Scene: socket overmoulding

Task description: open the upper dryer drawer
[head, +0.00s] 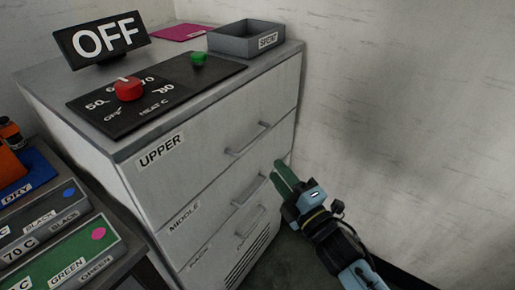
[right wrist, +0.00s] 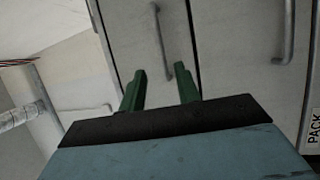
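The dryer is a pale grey cabinet with stacked drawers. The upper drawer (head: 203,162), labelled UPPER, looks shut and has a grey bar handle (head: 248,139). The middle drawer (head: 213,209) below it also has a bar handle (head: 250,190). My right gripper (head: 281,173) has green fingers and is in front of the drawer fronts, right of and lower than the upper handle. In the right wrist view the gripper (right wrist: 160,87) is open and empty. A bar handle (right wrist: 161,40) lies beyond the fingertips, apart from them; which drawer it belongs to is unclear. My left gripper is out of view.
On the dryer top are an OFF sign (head: 102,40), a black control panel (head: 155,92) with red and green knobs, and a grey SPENT tray (head: 233,45). Labelled bins (head: 65,245) stand at the left. A wall (head: 410,110) closes the right side.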

